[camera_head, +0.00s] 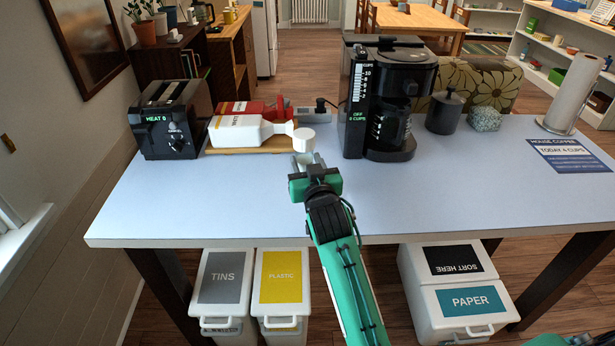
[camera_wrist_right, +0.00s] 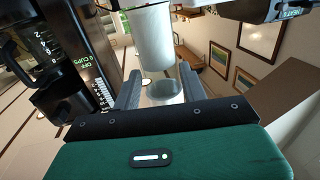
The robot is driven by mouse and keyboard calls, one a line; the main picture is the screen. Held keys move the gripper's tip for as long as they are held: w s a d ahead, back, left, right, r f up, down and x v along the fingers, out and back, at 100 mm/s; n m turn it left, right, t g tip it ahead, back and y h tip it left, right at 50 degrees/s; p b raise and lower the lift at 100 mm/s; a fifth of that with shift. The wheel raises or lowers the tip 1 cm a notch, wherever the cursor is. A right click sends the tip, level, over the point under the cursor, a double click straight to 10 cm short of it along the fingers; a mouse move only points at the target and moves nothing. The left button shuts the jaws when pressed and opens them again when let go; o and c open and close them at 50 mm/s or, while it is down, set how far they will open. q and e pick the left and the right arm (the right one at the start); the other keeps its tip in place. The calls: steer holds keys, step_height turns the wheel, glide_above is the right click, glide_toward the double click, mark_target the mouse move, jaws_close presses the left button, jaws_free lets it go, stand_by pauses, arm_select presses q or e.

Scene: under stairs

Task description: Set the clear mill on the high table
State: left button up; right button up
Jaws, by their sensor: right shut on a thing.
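My right gripper (camera_head: 305,168) is over the blue-topped high table (camera_head: 480,190), near its middle. It is shut on the clear mill, whose white, rounded end (camera_head: 303,140) sticks out beyond the fingers. In the right wrist view the mill shows as a pale, cloudy cylinder (camera_wrist_right: 154,42) with a clear grey part between the fingers (camera_wrist_right: 160,90). The fingers and the view angle hide whether the mill touches the tabletop. My left gripper is not in view.
A white bottle (camera_head: 245,130) lies on a wooden board just left of the mill, beside a red item (camera_head: 253,108). A toaster (camera_head: 172,120) stands at the left. A black coffee maker (camera_head: 390,95) stands right of the mill. The front right tabletop is clear. Bins (camera_head: 457,292) stand below.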

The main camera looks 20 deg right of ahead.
steer(key=shift+f, duration=2.2)
steer(key=o, duration=1.1)
steer(key=shift+f, duration=0.1)
steer(key=shift+o, duration=0.3)
steer(key=shift+s, duration=0.25)
arm_select(q)
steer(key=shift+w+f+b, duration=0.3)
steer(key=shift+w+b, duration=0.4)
steer(key=shift+b, duration=0.1)
arm_select(e)
steer(key=s+a, duration=0.1)
steer(key=s, duration=1)
steer(key=shift+s+r, duration=0.2)
steer(key=shift+s, duration=0.1)
